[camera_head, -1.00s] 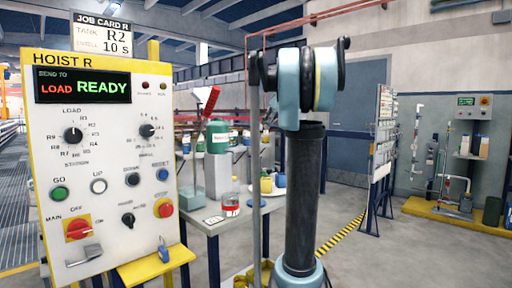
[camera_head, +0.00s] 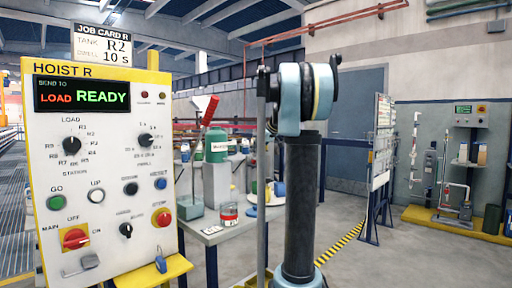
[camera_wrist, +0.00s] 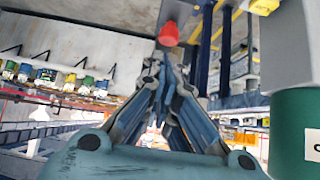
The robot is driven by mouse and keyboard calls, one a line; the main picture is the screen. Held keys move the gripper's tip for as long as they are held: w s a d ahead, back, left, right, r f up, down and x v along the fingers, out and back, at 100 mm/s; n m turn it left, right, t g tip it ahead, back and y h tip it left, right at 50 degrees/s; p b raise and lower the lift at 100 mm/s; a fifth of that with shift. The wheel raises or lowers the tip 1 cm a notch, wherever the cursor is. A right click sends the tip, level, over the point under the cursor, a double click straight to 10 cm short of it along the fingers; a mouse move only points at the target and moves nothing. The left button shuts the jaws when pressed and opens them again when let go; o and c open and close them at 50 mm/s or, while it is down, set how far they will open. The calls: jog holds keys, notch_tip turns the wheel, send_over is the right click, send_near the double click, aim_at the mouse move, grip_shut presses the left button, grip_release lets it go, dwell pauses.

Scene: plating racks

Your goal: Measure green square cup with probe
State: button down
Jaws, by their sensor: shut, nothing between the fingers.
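My gripper (camera_wrist: 166,72) shows in the wrist view, its blue-grey fingers closed together with nothing held. I cannot make out its fingertips in the head view. No green square cup can be clearly told apart. Small yellow and blue vessels (camera_head: 279,189) on the table are partly hidden behind my arm in the head view. No probe can be identified for certain. A red-topped item on a thin stem (camera_head: 209,110) stands above a grey-green container (camera_head: 190,207). In the wrist view a red rounded end (camera_wrist: 168,34) lies just beyond the closed fingers.
A yellow-edged hoist panel (camera_head: 150,215) stands close at left. A green container (camera_wrist: 296,108) is near at right in the wrist view. Open floor lies right of my arm.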

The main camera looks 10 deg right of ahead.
aim_at(255, 165)
jog(key=shift+f, duration=0.55)
notch_tip(255, 165, down, 6)
jog(key=shift+r, duration=0.1)
jog(key=shift+s+f, duration=0.1)
jog(key=shift+f, duration=0.15)
dwell(0.3)
notch_tip(255, 165, up, 4)
jog(key=shift+r, duration=0.2)
jog(key=v, duration=0.9)
jog(key=shift+d+r, duration=0.25)
jog(key=shift+s, duration=0.15)
dwell(0.5)
